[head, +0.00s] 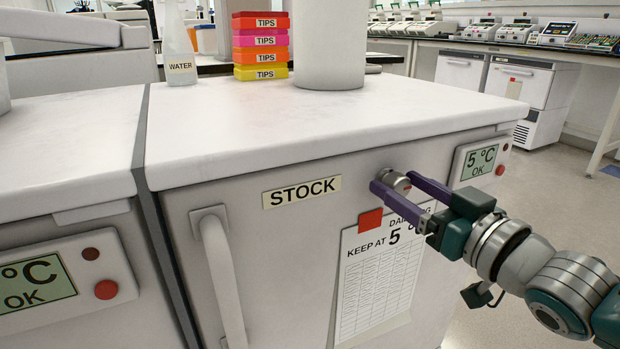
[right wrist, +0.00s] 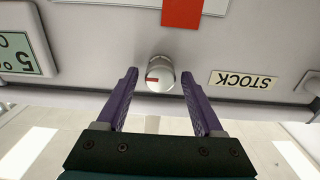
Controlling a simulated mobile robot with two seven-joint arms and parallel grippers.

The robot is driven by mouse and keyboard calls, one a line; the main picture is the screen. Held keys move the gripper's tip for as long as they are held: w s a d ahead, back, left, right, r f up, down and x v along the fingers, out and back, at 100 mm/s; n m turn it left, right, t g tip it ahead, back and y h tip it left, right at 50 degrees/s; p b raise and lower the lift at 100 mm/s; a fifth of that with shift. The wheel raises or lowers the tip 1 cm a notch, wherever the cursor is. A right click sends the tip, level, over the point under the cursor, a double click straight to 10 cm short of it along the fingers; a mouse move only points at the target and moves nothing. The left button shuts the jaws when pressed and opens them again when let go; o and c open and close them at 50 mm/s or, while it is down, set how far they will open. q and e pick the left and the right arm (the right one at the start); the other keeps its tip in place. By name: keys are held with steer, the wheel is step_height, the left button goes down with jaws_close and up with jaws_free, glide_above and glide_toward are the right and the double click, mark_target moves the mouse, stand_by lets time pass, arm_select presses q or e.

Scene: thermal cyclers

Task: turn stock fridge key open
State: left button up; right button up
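The stock fridge (head: 270,250) stands in front of me with a STOCK label (head: 302,192) on its upper front. Its key (head: 394,181) is a round silver knob on the front, right of the label. In the right wrist view the key (right wrist: 160,74) shows a small red mark on its face. My right gripper (head: 392,184) has its purple fingers on either side of the key. In the right wrist view the right gripper (right wrist: 160,80) is open, with a gap between each finger and the key. My left gripper is in neither view.
A display (head: 480,161) reading 5 °C OK is right of the key. A paper log (head: 380,275) hangs below under a red magnet (head: 370,220). The door handle (head: 222,275) is at left. A water bottle (head: 180,50) and tip boxes (head: 260,45) stand on top.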

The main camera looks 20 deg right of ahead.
jaws_close()
stand_by(0.3)
steer(key=shift+n, duration=0.3)
steer(key=n+p, duration=0.1)
steer(key=n, duration=0.7)
steer(key=shift+a, duration=0.1)
steer(key=n, duration=0.4)
steer(key=shift+f, duration=0.15)
steer(key=n+b, duration=0.1)
steer(key=n, duration=0.4)
steer(key=shift+a+f, duration=0.1)
steer(key=shift+n, duration=0.4)
steer(key=shift+o, duration=0.7)
jaws_free()
